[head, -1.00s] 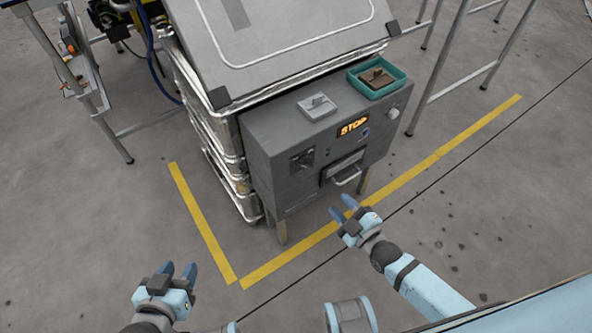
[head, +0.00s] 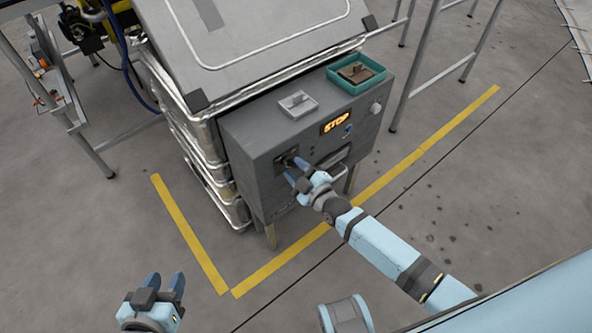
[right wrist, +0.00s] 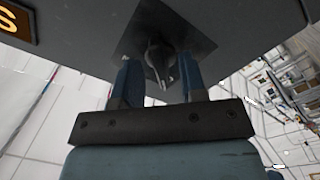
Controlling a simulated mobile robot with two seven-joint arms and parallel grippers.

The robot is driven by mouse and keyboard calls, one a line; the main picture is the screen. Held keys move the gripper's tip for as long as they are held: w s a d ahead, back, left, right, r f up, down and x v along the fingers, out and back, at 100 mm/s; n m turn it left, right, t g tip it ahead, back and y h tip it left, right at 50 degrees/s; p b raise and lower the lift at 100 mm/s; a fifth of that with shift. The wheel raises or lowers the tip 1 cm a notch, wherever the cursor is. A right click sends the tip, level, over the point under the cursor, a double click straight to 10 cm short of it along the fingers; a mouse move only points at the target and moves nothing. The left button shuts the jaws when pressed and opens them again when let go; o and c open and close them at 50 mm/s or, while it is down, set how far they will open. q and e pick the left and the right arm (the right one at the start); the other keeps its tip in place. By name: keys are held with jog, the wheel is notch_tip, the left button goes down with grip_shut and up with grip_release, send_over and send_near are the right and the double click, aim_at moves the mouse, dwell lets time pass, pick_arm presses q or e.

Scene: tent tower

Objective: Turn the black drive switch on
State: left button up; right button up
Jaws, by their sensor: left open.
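The black drive switch (right wrist: 160,60) sits on a dark square plate on the grey control box (head: 250,140). In the right wrist view its dark lever stands between the two blue fingers of my right gripper (right wrist: 160,85). The fingers look apart, one on each side of it, with little gap; I cannot tell whether they touch it. In the head view the right gripper (head: 298,172) reaches the front of the box and partly hides the switch. My left gripper (head: 165,284) is open and empty above the floor, away from the box.
The box front also has a lit orange STOP sign (head: 336,122), a white knob (head: 376,108) and a handle partly behind my right gripper. A teal tray (head: 335,75) and a grey plate with a grip (head: 298,104) lie on top. Yellow tape (head: 190,235) marks the floor.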

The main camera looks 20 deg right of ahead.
grip_shut()
dwell(0.4)
jog(key=m+p, duration=0.2)
jog(key=m, duration=0.2)
jog(key=shift+m, duration=0.4)
jog(key=m+p, duration=0.1)
jog(key=m, duration=0.2)
jog(key=shift+a+m, duration=0.1)
jog(key=shift+m, duration=0.2)
jog(key=m, duration=0.3)
jog(key=shift+m+p, duration=0.35)
jog(key=shift+m, duration=0.05)
pick_arm(q)
jog(key=shift+s+a+r, duration=0.1)
jog(key=shift+a, duration=0.25)
pick_arm(e)
jog(key=m, duration=0.5)
jog(key=shift+a+m, duration=0.1)
jog(key=shift+m, duration=0.2)
